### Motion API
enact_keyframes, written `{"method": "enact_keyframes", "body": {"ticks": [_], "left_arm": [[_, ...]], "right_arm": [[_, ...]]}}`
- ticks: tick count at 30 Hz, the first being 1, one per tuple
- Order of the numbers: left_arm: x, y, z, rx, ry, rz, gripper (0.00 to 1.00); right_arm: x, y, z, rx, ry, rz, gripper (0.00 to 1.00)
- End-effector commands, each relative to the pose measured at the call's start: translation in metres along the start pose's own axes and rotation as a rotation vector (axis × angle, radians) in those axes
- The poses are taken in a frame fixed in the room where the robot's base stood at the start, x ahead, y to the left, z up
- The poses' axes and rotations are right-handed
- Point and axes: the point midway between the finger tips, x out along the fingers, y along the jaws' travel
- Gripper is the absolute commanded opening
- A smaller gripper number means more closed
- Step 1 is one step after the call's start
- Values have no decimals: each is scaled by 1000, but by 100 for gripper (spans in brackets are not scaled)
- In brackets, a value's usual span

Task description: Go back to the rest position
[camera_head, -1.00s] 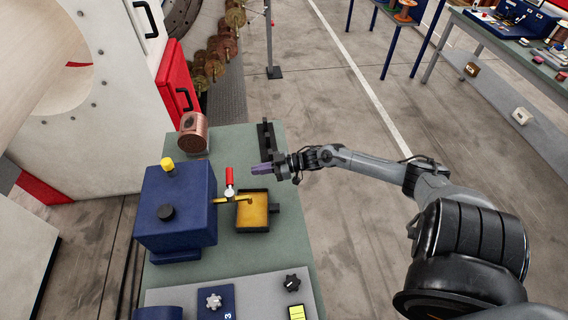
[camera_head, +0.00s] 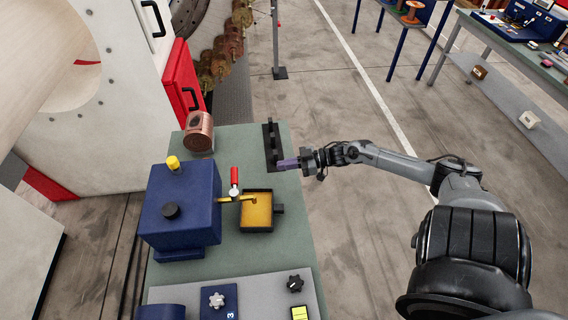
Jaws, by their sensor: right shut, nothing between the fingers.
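My right gripper (camera_head: 288,164) is at the right edge of the green bench top (camera_head: 289,226), with its purple fingers pointing left. It is shut with nothing between the fingers. The fingertips are close to the lower end of a black notched rack (camera_head: 270,142); I cannot tell whether they touch it. My right arm reaches in from the lower right over the floor. My left gripper does not show.
On the bench are a blue box (camera_head: 180,212) with a yellow cap, a red-handled lever (camera_head: 234,180), a yellow-lined tray (camera_head: 257,212) and a copper cylinder (camera_head: 199,132). A grey control panel (camera_head: 262,296) is in front. Open floor (camera_head: 365,225) lies to the right.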

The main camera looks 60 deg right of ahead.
Motion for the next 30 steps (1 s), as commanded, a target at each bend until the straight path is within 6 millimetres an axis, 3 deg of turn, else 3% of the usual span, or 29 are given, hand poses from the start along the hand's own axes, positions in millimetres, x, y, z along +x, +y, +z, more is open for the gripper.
{"method": "enact_keyframes", "body": {"ticks": [7, 11, 16, 21, 25, 30], "left_arm": [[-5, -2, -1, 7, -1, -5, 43], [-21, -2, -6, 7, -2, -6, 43], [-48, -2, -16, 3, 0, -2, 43], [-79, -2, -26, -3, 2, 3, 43], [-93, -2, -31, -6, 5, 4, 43], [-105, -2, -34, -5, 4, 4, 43]], "right_arm": [[-2, -1, -3, 4, -2, 0, 0], [-5, -24, 6, 71, 11, 10, 0], [25, -111, -5, 195, 107, -33, 0], [84, -213, -43, 271, 81, 50, 0], [113, -257, -75, 281, -14, 154, 0], [124, -291, -116, 294, -183, 274, 0]]}}
